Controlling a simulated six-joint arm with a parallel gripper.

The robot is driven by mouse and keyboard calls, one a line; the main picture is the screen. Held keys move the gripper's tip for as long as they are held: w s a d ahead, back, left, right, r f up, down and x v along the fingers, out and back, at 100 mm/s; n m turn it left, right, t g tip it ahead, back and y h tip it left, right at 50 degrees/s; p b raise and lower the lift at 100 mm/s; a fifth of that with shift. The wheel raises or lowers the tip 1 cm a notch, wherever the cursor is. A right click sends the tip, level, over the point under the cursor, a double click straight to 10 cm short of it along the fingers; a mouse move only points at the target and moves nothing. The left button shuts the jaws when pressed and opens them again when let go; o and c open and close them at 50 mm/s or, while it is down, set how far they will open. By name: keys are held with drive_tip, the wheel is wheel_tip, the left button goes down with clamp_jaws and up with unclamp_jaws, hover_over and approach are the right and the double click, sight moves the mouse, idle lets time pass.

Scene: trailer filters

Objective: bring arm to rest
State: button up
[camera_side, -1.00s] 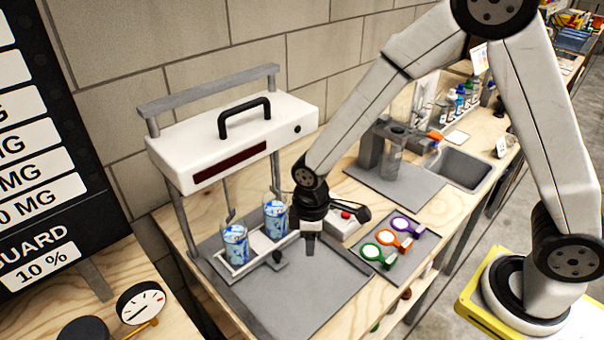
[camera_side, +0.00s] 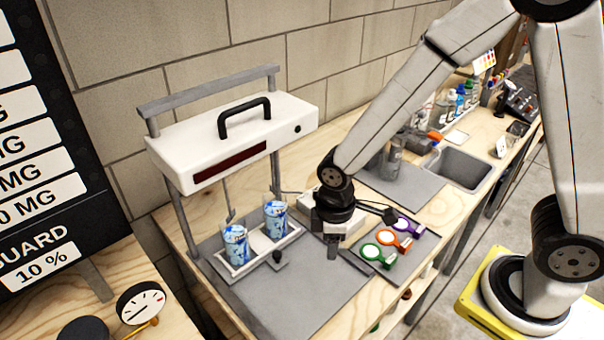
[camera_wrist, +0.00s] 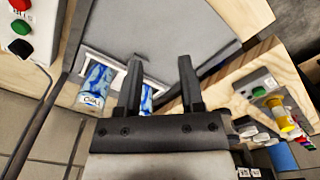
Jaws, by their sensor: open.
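My gripper (camera_side: 333,246) hangs over the right part of the grey mat (camera_side: 310,300), pointing down. In the wrist view my gripper (camera_wrist: 160,75) shows two dark fingers spread apart with nothing between them. Two clear cups with blue-and-white contents, a left cup (camera_side: 235,245) and a right cup (camera_side: 275,220), stand upright in a light tray to the left of my gripper, apart from it. In the wrist view one cup (camera_wrist: 96,84) shows left of the fingers, and another is partly hidden behind the left finger.
A white press-like frame (camera_side: 235,140) with a black handle stands over the cups. A grey tray with green, orange (camera_side: 394,240) and purple ringed tools lies right of my gripper. A white control box (camera_side: 345,222) is close behind it. A sink (camera_side: 462,170) is farther right.

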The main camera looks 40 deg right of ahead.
drive_tip(key=s+d+r+m+t, duration=0.2)
drive_tip(key=d+r+m, duration=0.3)
drive_tip(key=d+m, duration=0.4)
drive_tip(key=shift+s+d+r+t, duration=0.15)
drive_tip(key=shift+s+d+t, duration=0.15)
drive_tip(key=shift+s+d, duration=0.4)
